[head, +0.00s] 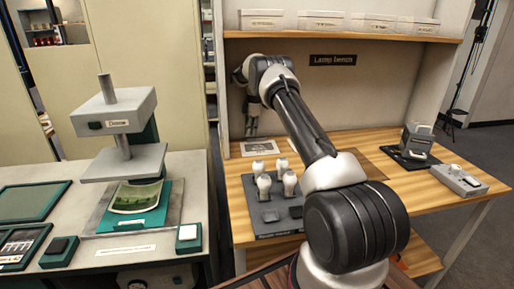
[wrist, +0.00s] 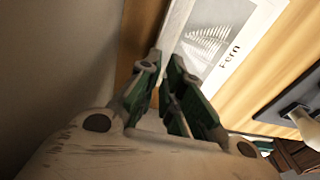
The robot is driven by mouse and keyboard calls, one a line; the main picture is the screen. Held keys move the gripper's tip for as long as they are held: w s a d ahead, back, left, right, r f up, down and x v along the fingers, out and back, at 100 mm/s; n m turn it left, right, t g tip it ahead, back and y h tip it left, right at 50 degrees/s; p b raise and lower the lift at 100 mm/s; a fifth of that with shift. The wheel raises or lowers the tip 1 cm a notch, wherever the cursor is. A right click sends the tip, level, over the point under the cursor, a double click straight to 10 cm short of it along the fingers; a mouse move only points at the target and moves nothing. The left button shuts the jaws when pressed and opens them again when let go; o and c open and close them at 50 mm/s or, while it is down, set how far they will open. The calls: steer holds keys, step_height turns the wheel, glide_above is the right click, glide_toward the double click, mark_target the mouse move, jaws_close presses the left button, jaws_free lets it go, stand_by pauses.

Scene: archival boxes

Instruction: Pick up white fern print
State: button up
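The white fern print (wrist: 222,40) has a pale border, a grey fern picture and the word "Fern". It lies on the wooden bench near its back left corner, where it also shows in the head view (head: 257,148). My gripper (wrist: 163,64) points down at the print's left edge, with the fingertips close to the white border. A narrow gap shows between the two green-padded fingers, and nothing is clearly held in it. In the head view my gripper (head: 252,133) is just above the print. Whether the tips touch it cannot be told.
The lamp bench (head: 345,150) has a dark tray (head: 283,217) with several white lamp-like pieces in front of the print. A back wall rises close behind my gripper, and a shelf (head: 340,36) with boxes is above. A press (head: 118,130) stands on the left table.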

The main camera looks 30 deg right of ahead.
mark_target(256, 142)
steer(key=shift+t, duration=0.3)
steer(key=d, duration=0.1)
steer(key=d+r, duration=0.1)
steer(key=d, duration=0.1)
steer(key=d+r, duration=0.1)
steer(key=shift+d, duration=0.15)
steer(key=f, duration=0.3)
steer(key=a+f, duration=0.1)
steer(key=f, duration=0.1)
steer(key=shift+s+f, duration=0.1)
steer(key=shift+s, duration=0.15)
steer(key=shift+a+f, duration=0.1)
steer(key=shift+a, duration=0.05)
jaws_close()
